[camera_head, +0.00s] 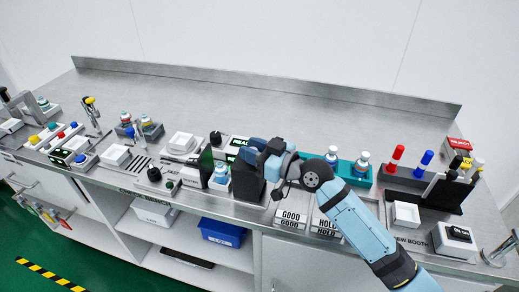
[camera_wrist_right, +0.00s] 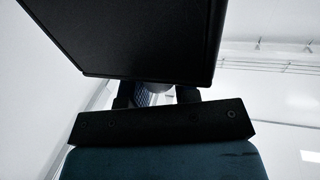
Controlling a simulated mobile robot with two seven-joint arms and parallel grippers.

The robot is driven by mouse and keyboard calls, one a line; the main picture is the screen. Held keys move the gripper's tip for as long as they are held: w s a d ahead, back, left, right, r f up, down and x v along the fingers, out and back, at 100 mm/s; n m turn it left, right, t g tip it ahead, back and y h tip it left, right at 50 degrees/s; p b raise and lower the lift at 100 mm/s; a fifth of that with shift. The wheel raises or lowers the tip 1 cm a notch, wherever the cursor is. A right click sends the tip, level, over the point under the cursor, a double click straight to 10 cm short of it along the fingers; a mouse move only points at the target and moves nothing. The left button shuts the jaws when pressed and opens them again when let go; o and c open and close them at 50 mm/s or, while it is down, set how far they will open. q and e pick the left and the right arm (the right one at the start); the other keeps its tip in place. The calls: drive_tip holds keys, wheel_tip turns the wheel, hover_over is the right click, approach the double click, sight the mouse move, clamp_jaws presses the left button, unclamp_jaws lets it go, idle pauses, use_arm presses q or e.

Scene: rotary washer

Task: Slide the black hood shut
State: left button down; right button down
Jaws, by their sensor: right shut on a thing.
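The black hood (camera_head: 247,184) stands near the front edge of the steel bench, with a dark upright box shape. My right gripper (camera_head: 257,152) is at its top, its arm coming in from the lower right. In the right wrist view a large black panel (camera_wrist_right: 135,38), apparently the hood, fills the top, and my gripper's fingers (camera_wrist_right: 156,95) meet its lower edge. The right gripper is shut on the hood; the grip point is partly hidden. My left gripper is not in view.
A teal tray (camera_head: 345,171) with bottles stands just right of the gripper. The bench's back strip is clear.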

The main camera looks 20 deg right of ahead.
drive_tip(key=w+a, duration=0.1)
drive_tip(key=a, duration=0.1)
drive_tip(key=w+a, duration=0.2)
drive_tip(key=w+a+p, duration=0.1)
drive_tip(key=a, duration=0.2)
drive_tip(key=shift+w, duration=0.4)
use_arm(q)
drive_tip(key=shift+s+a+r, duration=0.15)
use_arm(e)
drive_tip(key=shift+r, duration=0.1)
drive_tip(key=c, duration=1.2)
unclamp_jaws()
drive_tip(key=o, duration=0.3)
drive_tip(key=shift+a, duration=0.1)
drive_tip(key=shift+o, duration=0.2)
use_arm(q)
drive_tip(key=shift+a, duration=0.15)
